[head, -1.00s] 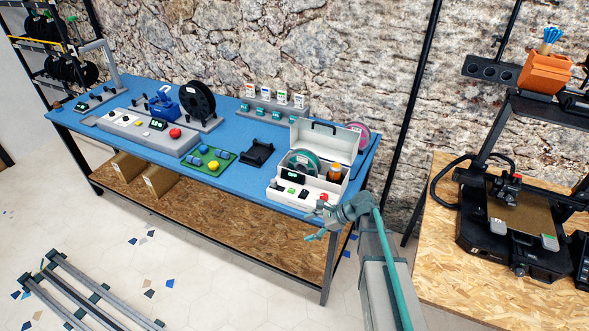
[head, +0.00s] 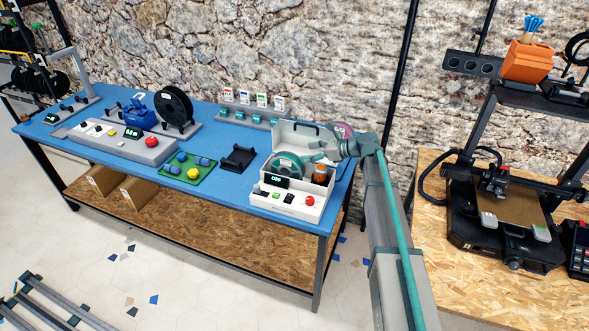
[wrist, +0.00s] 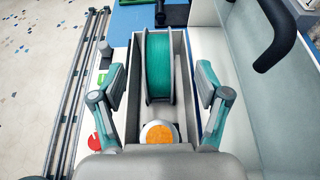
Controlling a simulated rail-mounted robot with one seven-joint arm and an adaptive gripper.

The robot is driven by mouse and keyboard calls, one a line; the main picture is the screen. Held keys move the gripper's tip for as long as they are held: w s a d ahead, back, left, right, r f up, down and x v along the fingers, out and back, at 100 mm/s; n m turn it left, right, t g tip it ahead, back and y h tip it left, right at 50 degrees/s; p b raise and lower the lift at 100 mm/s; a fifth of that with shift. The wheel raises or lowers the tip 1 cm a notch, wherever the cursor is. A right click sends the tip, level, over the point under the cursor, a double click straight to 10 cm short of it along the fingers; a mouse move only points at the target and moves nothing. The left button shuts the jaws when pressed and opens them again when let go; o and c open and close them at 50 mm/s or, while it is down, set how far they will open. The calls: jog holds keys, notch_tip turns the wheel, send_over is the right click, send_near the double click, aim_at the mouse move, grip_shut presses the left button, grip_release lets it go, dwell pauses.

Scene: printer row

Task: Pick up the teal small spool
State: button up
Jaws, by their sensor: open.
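The teal small spool (head: 288,165) stands on edge inside an open white and grey box (head: 314,212) at the right end of the blue table. In the wrist view the teal spool (wrist: 159,66) lies ahead, between my two fingers and a little beyond their tips. My gripper (head: 316,151) is at the box, above its right part. In the wrist view my gripper (wrist: 158,77) is open and empty, one finger on each side of the compartment. The spool's lower part is hidden in the box.
An orange-topped jar (wrist: 159,134) stands in the same box beside the spool. The box's raised lid (head: 296,136) is behind it. A black holder (head: 238,158) and a green tray (head: 187,170) are to the left.

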aim_at(287, 157)
jog(key=p+x, duration=0.1)
jog(key=x, duration=0.3)
jog(key=shift+a, duration=0.2)
jog(key=p+x, duration=0.2)
jog(key=x, duration=0.2)
jog(key=shift+s+a, duration=0.1)
jog(key=shift+a, duration=0.15)
jog(key=shift+a+f, duration=0.25)
jog(key=shift+a, duration=0.05)
jog(key=shift+c, duration=0.2)
grip_shut()
